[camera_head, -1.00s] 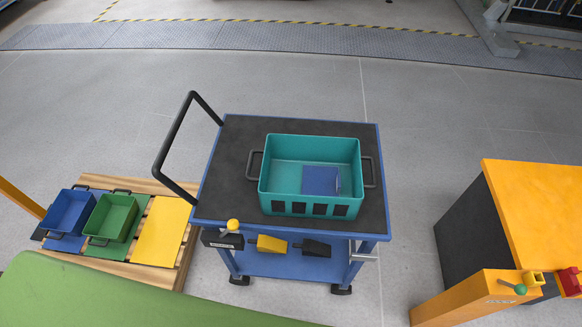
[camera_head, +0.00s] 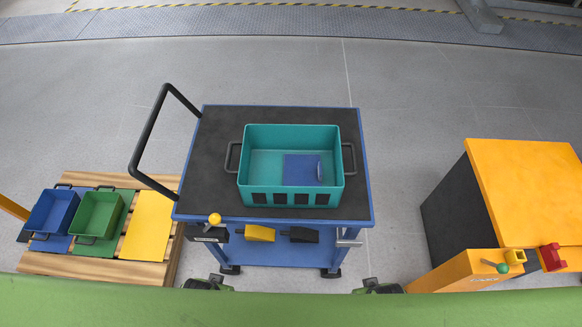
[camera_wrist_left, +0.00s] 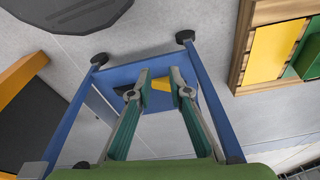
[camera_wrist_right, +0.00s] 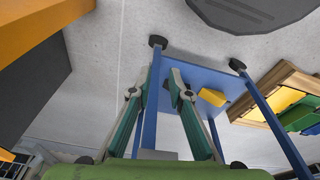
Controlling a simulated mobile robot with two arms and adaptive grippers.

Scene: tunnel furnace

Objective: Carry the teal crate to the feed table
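The teal crate (camera_head: 258,199) stands upright on the black top of a blue cart (camera_head: 215,150) in the middle of the head view. It has a dark handle at its left and right ends, and a flat blue piece (camera_head: 302,170) lies inside. My left gripper (camera_head: 208,284) and right gripper (camera_head: 378,287) show at the bottom of the head view, in front of the cart and apart from the crate. In the left wrist view (camera_wrist_left: 160,78) and right wrist view (camera_wrist_right: 158,78) the fingers are spread and empty. I cannot tell whether the orange-topped unit (camera_head: 525,185) is the feed table.
The cart has a black push handle (camera_head: 147,140) at its left. A wooden pallet (camera_head: 100,263) with blue (camera_head: 52,212) and green (camera_head: 97,215) bins stands left. The orange-topped unit carries a green-knobbed lever (camera_head: 502,268) and a red part (camera_head: 551,257). Grey floor behind the cart is clear.

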